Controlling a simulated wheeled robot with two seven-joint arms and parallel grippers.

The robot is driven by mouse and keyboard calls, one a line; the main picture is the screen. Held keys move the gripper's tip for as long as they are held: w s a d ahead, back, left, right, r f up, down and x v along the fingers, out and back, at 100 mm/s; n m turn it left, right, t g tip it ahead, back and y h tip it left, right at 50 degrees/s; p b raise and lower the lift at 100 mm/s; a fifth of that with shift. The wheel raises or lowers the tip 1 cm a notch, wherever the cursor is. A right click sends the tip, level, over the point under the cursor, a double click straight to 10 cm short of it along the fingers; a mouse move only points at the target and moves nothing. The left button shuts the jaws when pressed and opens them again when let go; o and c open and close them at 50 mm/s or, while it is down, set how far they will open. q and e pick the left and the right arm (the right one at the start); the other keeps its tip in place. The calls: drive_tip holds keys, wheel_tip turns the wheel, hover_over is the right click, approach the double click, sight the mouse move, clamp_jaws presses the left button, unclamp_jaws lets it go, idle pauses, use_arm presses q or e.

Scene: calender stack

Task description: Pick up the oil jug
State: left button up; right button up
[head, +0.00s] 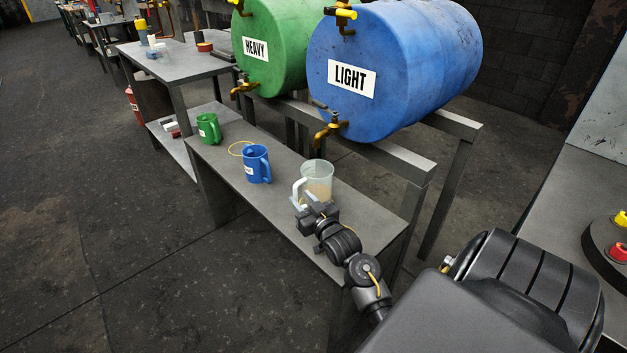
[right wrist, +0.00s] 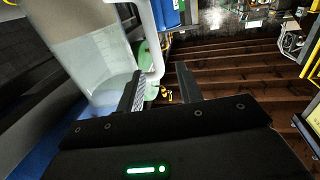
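A clear jug with a pale handle (head: 318,178) stands upright on the low grey bench, with a little pale liquid near its bottom. A blue jug (head: 257,165) and a green jug (head: 208,128) stand further left on the bench. My right gripper (head: 303,204) is at the clear jug's handle side. In the right wrist view the clear jug (right wrist: 90,60) fills the upper left, and its white handle reaches down between the fingers of my right gripper (right wrist: 160,90). The fingers are apart; I cannot tell whether one touches the handle. My left gripper is not in view.
A blue barrel labelled LIGHT (head: 400,65) and a green barrel labelled HEAVY (head: 270,45) lie on a stand behind the bench (head: 345,215), their brass taps above the jugs. A grey table (head: 175,62) stands at the back left. Open floor lies left.

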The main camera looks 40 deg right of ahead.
sight(296, 191)
drive_tip(key=x, duration=0.5)
drive_tip(key=shift+d, duration=0.15)
clamp_jaws()
